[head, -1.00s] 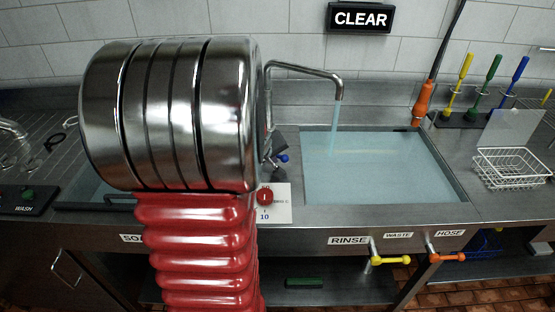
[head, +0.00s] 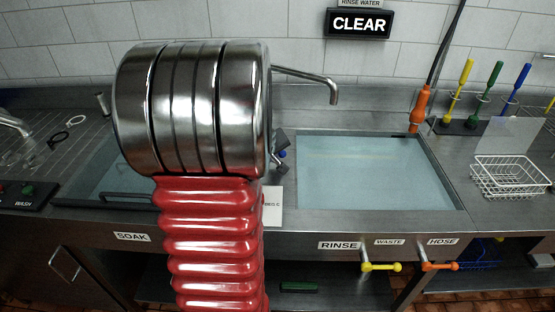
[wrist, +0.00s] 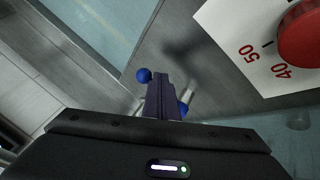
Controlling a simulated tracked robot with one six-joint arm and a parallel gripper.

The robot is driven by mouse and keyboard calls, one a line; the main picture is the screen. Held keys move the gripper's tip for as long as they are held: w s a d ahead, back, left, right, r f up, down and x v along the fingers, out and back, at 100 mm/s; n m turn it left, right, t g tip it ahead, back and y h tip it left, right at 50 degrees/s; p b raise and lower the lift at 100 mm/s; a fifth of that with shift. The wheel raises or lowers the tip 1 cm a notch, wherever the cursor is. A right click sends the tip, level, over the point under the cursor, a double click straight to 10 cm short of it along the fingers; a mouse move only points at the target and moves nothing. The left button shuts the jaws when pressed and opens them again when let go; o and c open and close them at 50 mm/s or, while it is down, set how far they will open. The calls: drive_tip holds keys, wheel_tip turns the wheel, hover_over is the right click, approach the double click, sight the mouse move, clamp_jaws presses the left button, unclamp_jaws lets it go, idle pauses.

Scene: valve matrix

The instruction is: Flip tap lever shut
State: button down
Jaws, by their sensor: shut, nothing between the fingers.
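The tap spout (head: 305,75) reaches over the rinse basin in the head view, and no water runs from it. The tap lever's blue knob (head: 282,154) shows just right of my arm, partly hidden. In the wrist view a blue knob (wrist: 143,75) sits left of my fingertips and another blue knob (wrist: 184,109) sits to their right, partly behind the fingers. My gripper (wrist: 162,82) is shut and empty, between the two knobs. I cannot tell whether it touches either one. My arm hides the tap's base in the head view.
The rinse basin (head: 462,195) holds pale blue water. A red dial (wrist: 305,38) on a white scale plate is close at upper right in the wrist view. An orange hose handle (head: 419,106), upright brushes and a wire basket (head: 505,178) stand to the right.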

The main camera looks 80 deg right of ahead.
drive_tip(key=shift+s+d, duration=0.15)
drive_tip(key=shift+d, duration=0.2)
drive_tip(key=shift+s+d+r, duration=0.1)
drive_tip(key=shift+s+d, duration=0.05)
idle(0.3)
drive_tip(key=shift+s+a+f, duration=0.1)
drive_tip(key=shift+a+f, duration=0.15)
drive_tip(key=shift+a, duration=0.85)
drive_tip(key=shift+a+f, duration=0.25)
drive_tip(key=shift+a, duration=0.8)
drive_tip(key=s+a+r, duration=0.4)
drive_tip(key=r, duration=0.3)
drive_tip(key=shift+s+a+r, duration=0.25)
drive_tip(key=shift+s+r, duration=0.05)
drive_tip(key=shift+r, duration=0.05)
